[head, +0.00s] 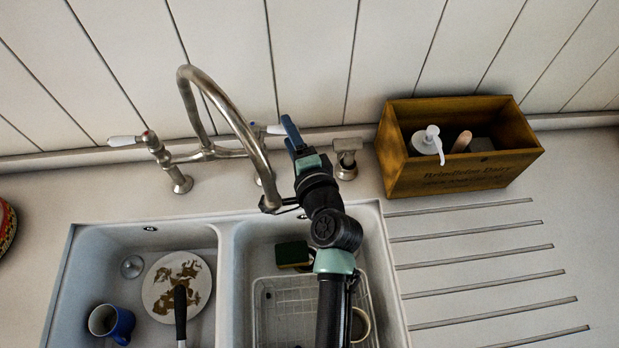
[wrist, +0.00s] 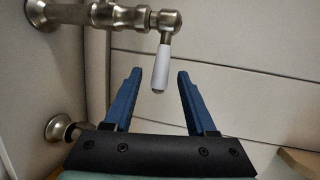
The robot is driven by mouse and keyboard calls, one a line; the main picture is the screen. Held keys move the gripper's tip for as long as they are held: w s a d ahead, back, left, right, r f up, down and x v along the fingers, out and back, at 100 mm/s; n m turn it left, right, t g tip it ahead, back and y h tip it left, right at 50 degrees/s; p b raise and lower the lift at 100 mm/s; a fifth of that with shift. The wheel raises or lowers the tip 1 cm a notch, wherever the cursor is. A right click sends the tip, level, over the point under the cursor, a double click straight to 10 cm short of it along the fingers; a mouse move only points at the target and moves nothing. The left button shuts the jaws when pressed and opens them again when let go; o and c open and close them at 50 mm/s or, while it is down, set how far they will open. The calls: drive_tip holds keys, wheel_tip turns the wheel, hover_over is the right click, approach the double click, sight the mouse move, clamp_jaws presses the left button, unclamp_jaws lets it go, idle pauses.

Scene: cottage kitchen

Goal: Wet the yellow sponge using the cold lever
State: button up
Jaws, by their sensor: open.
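The sponge (head: 293,254), dark green on top with a yellow edge, lies in the right basin by the wire rack, partly beside my arm. The cold lever (head: 271,129) is the white-handled one on the tap's right; my gripper partly covers it. In the wrist view the white lever handle (wrist: 161,68) hangs between the two blue fingertips. My gripper (wrist: 158,77) is open and empty, its fingers apart on either side of the handle in the picture. I cannot tell whether they touch it. The spout (head: 270,203) ends above the right basin; no water shows.
The left basin holds a stained plate (head: 177,287), a blue mug (head: 111,323) and a black-handled utensil (head: 181,315). A wire rack (head: 284,311) and a cup (head: 360,323) are in the right basin. A wooden box (head: 455,145) with a dispenser stands right; the ribbed drainboard is clear.

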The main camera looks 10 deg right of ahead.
drive_tip(key=f+b+v, duration=0.2)
drive_tip(key=b+v, duration=0.1)
drive_tip(key=v, duration=0.8)
drive_tip(key=shift+s+f, duration=0.25)
drive_tip(key=shift+s, duration=0.05)
drive_tip(key=shift+c, duration=0.2)
